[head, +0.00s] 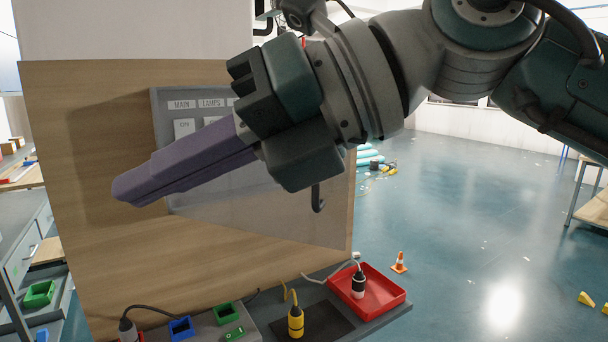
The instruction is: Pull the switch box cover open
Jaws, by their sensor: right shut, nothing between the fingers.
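The switch box (160,130) is a grey panel on an upright wooden board, with labels such as MAIN and LAMPS on its face. A pale see-through pane (290,222), which looks like its cover, spreads from the box's lower left toward the lower right and seems swung out from the board. A dark hook-shaped piece (318,198) shows near its right side. My right gripper (118,190) is shut and empty, its purple fingers pointing left across the box front. The gripper and wrist hide much of the box and cover. My left gripper is out of view.
Below the board a bench holds a red tray (389,306), a yellow plug (295,322), blue and green sockets and cables. An orange cone (399,262) stands on the floor. The floor at right is mostly open, with a wooden table (596,210) at the far right.

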